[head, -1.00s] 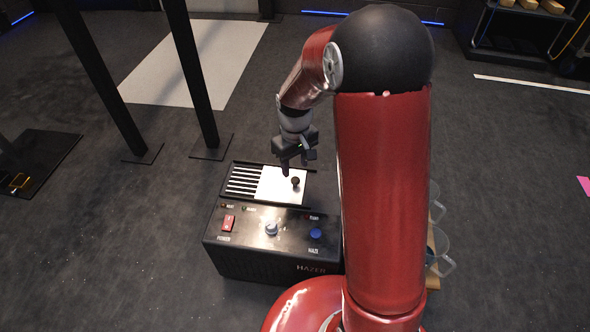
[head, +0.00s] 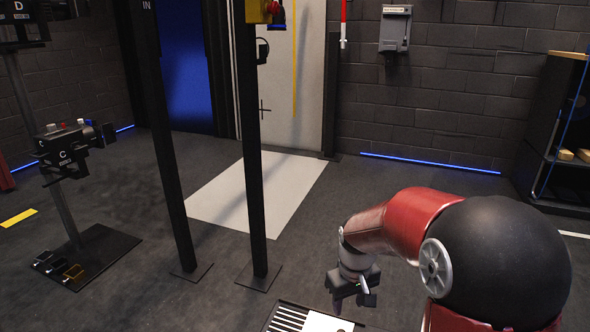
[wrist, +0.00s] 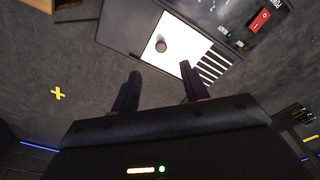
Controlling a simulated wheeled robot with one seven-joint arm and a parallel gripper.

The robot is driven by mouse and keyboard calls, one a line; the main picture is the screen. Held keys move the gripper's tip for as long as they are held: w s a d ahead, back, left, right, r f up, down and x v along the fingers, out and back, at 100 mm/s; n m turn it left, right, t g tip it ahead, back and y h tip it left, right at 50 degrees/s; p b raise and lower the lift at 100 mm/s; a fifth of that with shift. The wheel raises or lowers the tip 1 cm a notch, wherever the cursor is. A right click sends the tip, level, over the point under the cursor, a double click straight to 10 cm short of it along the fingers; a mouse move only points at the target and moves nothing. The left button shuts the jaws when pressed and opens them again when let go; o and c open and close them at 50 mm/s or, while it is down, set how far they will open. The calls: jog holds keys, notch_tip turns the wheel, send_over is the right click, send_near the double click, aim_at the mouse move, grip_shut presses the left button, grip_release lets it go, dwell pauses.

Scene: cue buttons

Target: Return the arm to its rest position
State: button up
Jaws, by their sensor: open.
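My arm shows at the lower right of the head view, bent at its elbow. My gripper (head: 352,301) hangs down just above the far edge of the black hazer box. In the wrist view my gripper (wrist: 158,84) has its two fingers apart with nothing between them. The hazer box (wrist: 116,27) lies beyond the fingertips, with a white plate (wrist: 182,45) that bears a small round dark knob (wrist: 161,45).
Two black posts (head: 163,150) (head: 250,150) stand on the floor left of my arm. A stand with a device marked C (head: 68,150) is at far left. A dark shelf (head: 560,130) stands at right. A pale floor panel (head: 215,203) lies behind the posts.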

jog(key=s+d+r+m+t+p, duration=0.1)
jog(key=s+r+m+t+p, duration=0.3)
jog(key=s+r, duration=1.6)
notch_tip(320, 180, up, 2)
jog(key=t+p, duration=0.1)
jog(key=p, duration=0.2)
jog(key=shift+s+d+p, duration=0.3)
jog(key=shift+d+p, duration=0.05)
